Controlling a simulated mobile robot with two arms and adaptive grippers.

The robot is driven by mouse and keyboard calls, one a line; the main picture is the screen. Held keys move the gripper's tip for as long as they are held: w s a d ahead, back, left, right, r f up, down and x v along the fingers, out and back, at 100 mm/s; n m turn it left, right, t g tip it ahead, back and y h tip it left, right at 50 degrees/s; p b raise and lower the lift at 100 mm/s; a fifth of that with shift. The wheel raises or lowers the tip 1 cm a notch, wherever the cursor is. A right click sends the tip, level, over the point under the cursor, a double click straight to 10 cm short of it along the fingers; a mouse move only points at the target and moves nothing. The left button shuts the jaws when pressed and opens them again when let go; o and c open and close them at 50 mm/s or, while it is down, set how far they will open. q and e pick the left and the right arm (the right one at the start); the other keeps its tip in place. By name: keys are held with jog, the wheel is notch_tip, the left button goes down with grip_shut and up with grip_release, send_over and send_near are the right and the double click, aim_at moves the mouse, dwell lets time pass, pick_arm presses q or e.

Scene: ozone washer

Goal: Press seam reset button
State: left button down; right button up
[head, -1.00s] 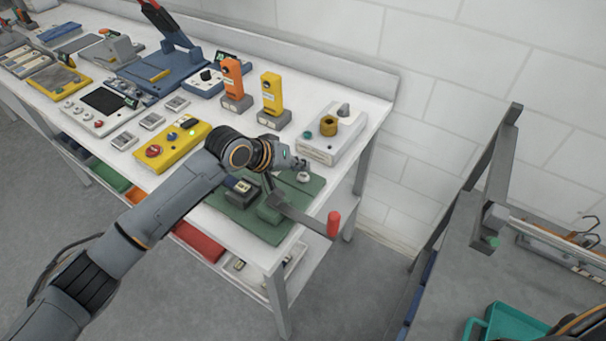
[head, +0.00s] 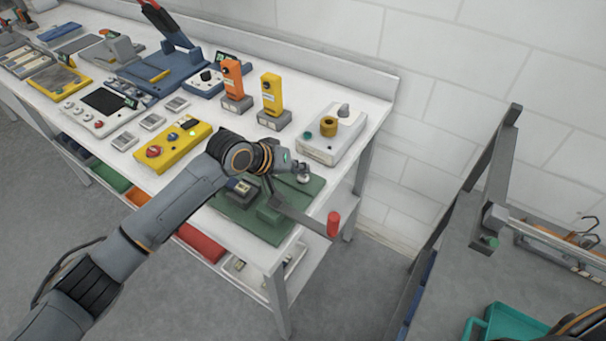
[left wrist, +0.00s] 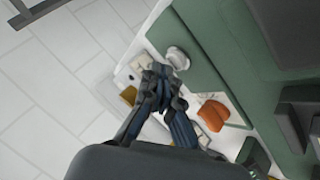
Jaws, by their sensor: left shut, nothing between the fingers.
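The green-based device (head: 260,222) with a crank arm and red handle (head: 334,222) sits at the near right end of the white bench. A pale round button (head: 303,179) stands at its back right corner. It also shows in the left wrist view (left wrist: 178,57), on the green plate's edge. My left gripper (head: 303,169) is shut and empty, its tips just above and behind the button. In the left wrist view my fingertips (left wrist: 160,72) are beside the button; whether they touch it I cannot tell.
A white box with a brass knob (head: 328,126) stands just behind my gripper. Yellow (head: 271,95) and orange (head: 232,82) upright testers and a yellow button panel (head: 173,147) are on the bench. A grey cart with a teal tray (head: 505,325) is at right.

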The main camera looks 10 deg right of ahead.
aim_at(300, 178)
pick_arm(q)
jog(key=shift+f, duration=0.55)
dwell(0.8)
jog(key=shift+r, duration=0.15)
jog(key=shift+r+p, duration=0.8)
jog(key=shift+p, duration=0.15)
notch_tip(300, 178, up, 5)
jog(key=p, duration=0.5)
dwell(0.6)
